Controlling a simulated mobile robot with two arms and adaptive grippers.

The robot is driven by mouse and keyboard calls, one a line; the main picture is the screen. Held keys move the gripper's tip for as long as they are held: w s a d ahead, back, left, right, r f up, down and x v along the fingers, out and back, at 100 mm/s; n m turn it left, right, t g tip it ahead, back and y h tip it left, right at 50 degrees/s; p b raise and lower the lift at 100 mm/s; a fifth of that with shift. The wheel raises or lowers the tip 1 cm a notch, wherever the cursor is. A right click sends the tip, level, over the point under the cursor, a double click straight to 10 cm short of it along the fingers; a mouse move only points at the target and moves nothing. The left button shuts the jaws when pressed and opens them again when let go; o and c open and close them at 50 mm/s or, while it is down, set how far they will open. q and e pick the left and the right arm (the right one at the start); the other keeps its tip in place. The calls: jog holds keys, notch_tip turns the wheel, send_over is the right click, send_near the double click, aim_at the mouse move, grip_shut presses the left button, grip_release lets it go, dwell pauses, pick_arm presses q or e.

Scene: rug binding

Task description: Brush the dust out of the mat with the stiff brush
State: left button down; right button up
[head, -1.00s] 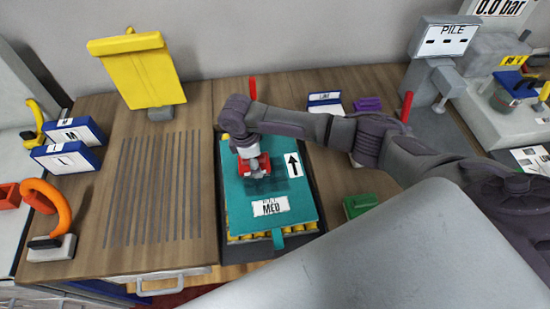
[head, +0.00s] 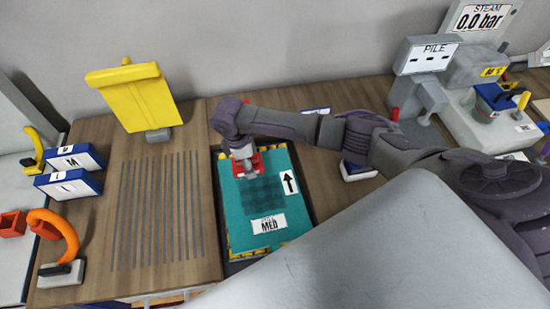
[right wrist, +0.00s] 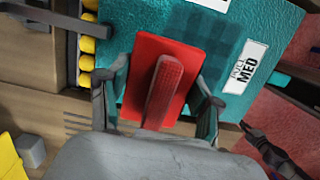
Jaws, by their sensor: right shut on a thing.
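The teal mat (head: 282,222), with a "MED" label and an arrow label, lies on a dark bed with yellow rollers at its edge. A darker patch (head: 262,195) covers the middle of its upper part; it also shows in the right wrist view (right wrist: 205,38). My right gripper (right wrist: 160,92) is shut on a red brush (right wrist: 182,58), its fingers on either side of it. In the head view the brush (head: 246,172) is over the mat's far left part. Its bristles are hidden, so contact is unclear. My left gripper is not in view.
A grooved wooden worktop (head: 160,210) lies left of the mat, with an upright yellow board (head: 135,95) behind. Blue label boxes (head: 75,160) and an orange-handled tool (head: 60,250) stand at the left. A "PILE" gauge (head: 425,60) and steam unit stand at the back right.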

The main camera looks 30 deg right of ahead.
jog(key=shift+w+r, duration=0.2)
jog(key=shift+r, duration=0.65)
jog(key=shift+s+r, duration=0.35)
jog(key=shift+w+f, duration=0.1)
jog(key=shift+w, duration=0.1)
